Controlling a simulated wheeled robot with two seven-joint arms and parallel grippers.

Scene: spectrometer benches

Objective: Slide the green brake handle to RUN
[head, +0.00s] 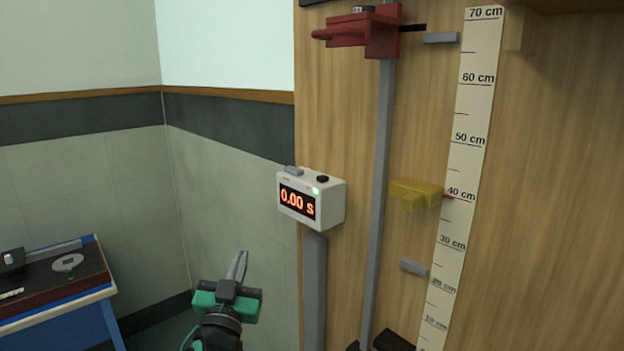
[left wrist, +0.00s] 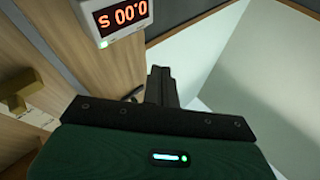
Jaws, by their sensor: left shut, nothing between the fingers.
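I cannot make out a green brake handle or a RUN mark in either view. My left gripper (head: 241,258), with a green body and grey fingers, is raised in front of the wall, below and left of the timer box. Its fingers are shut and empty, pointing up in the head view. In the left wrist view the shut fingers (left wrist: 161,82) stand apart from the timer box. My right gripper is not in view.
The white timer box (head: 332,203) reads 0.00 s. A wooden board (head: 540,200) carries a red clamp (head: 382,32), grey rod (head: 380,150), yellow block (head: 416,194) and centimetre scale (head: 472,110). A blue-framed bench (head: 108,291) stands at the lower left.

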